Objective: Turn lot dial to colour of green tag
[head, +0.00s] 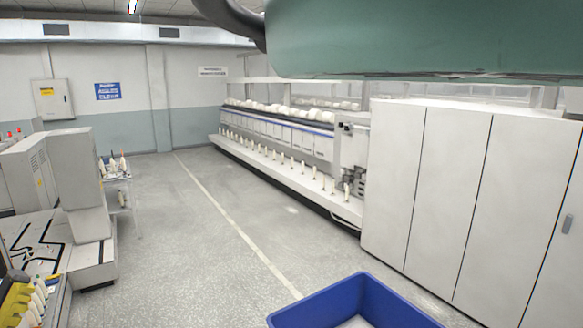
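I see no lot dial and no green tag that I can make out in the head view. A small stand (117,180) at the left carries a few bobbins, too small to read any tag on them. At the bottom left corner, pale bobbins or cones (38,293) sit by a yellow part, cut off by the picture edge. My gripper is not in view.
A blue bin (318,305) stands at the bottom centre. White cabinets (458,190) line the right, and a long winding machine (285,160) runs behind them. Grey machine housings (75,170) stand left. Open floor (185,250) lies between. A large green shape (420,38) covers the upper right.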

